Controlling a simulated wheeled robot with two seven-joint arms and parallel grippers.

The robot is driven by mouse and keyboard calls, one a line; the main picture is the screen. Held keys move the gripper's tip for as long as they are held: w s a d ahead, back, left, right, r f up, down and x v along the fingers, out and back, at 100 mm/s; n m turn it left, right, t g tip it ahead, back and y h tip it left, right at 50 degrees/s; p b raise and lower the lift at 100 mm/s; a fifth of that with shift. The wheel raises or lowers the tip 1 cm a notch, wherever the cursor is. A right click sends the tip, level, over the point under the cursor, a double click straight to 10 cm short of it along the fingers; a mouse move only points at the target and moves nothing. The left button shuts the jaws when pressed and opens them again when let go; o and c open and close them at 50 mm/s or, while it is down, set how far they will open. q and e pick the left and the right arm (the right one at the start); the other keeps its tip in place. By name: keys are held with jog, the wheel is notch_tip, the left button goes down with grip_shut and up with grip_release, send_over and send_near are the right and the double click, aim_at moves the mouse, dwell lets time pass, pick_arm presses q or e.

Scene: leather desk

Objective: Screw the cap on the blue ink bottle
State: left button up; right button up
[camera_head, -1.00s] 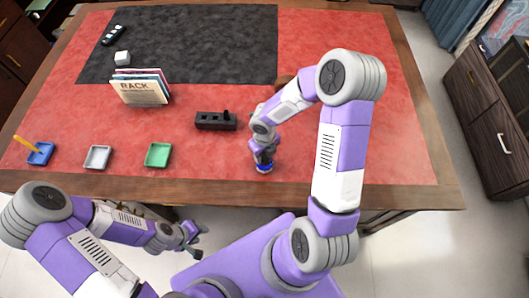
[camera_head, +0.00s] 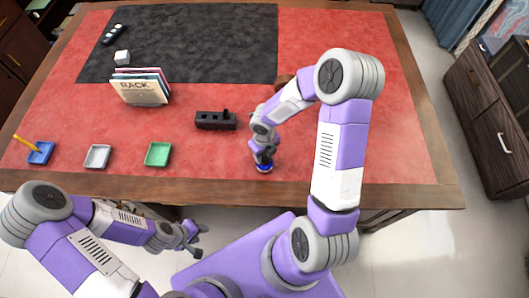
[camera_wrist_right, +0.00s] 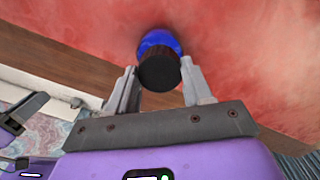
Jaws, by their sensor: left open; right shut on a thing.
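The blue ink bottle (camera_head: 264,168) stands upright near the front edge of the red desk, partly covered by my right gripper (camera_head: 264,157) from above. In the right wrist view the blue bottle (camera_wrist_right: 158,40) shows behind the dark ribbed cap (camera_wrist_right: 160,73). The cap is in line with the bottle's top; I cannot tell whether its thread is engaged. My right gripper is shut on the cap, one finger on each side. My left gripper (camera_head: 192,240) is open and empty, in front of the desk and below its edge.
A black holder (camera_head: 215,121) lies left of the bottle. Green (camera_head: 158,154), white (camera_head: 97,156) and blue (camera_head: 41,153) trays line the front left; a pencil rests in the blue one. A book rack (camera_head: 141,90) stands behind. The red surface right of my arm is clear.

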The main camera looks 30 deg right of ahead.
aim_at(265, 156)
jog(key=shift+f, duration=0.1)
dwell(0.7)
jog(key=o, duration=1.1)
notch_tip(265, 156, up, 8)
jog(key=p, duration=0.3)
jog(key=shift+f, duration=0.2)
